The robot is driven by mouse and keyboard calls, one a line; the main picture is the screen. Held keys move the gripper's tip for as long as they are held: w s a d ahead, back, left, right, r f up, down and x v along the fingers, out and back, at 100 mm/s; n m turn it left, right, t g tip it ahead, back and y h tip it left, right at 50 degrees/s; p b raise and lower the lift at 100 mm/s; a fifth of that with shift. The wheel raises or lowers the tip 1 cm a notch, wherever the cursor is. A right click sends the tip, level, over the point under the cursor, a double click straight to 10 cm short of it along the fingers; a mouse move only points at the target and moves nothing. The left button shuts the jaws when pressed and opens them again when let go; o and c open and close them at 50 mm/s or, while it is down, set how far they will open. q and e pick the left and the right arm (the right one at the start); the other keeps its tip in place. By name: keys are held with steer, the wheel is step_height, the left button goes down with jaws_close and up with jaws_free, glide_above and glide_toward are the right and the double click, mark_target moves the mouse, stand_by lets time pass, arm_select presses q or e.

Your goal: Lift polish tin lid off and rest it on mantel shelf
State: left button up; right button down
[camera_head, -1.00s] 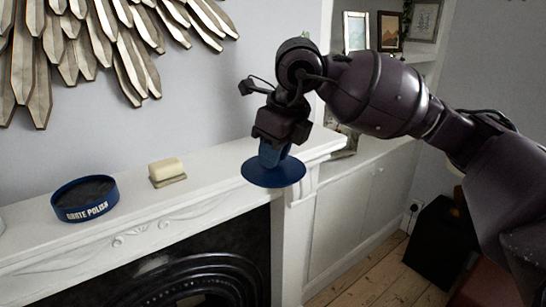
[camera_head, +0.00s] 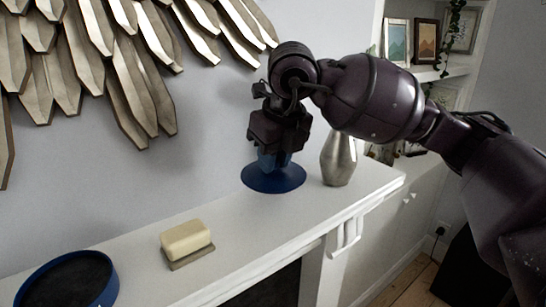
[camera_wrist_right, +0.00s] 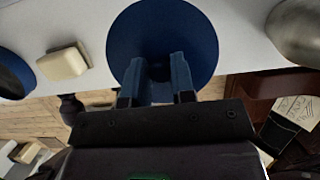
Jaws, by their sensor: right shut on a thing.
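The blue round polish tin lid (camera_head: 273,181) is held level by my right gripper (camera_head: 273,160), whose blue fingers are shut on its top. The lid is over the mantel shelf (camera_head: 245,245), towards its right end; I cannot tell whether it touches the surface. In the right wrist view the lid (camera_wrist_right: 160,25) lies just beyond the fingers (camera_wrist_right: 158,78). The open polish tin (camera_head: 108,288), blue with a dark inside, stands on the shelf at lower left, partly cut off. My left gripper is not in view.
A cream soap bar (camera_head: 187,238) on a small dish stands between tin and lid. A silver vase (camera_head: 338,160) stands close right of the lid. A sunburst wall piece (camera_head: 140,85) hangs behind. Bare shelf lies between soap and lid.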

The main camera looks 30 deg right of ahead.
steer(key=shift+s+f+b, duration=0.15)
steer(key=shift+f+b, duration=0.15)
steer(key=shift+f, duration=0.45)
arm_select(q)
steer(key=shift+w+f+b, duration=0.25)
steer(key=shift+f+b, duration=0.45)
steer(key=shift+b, duration=0.2)
arm_select(e)
steer(key=shift+f, duration=2.65)
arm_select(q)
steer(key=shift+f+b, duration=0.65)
arm_select(e)
steer(key=shift+f, duration=0.6)
steer(key=c, duration=0.9)
jaws_free()
arm_select(q)
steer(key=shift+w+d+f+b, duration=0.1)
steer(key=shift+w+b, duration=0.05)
steer(key=shift+b, duration=0.15)
arm_select(e)
steer(key=v, duration=1.1)
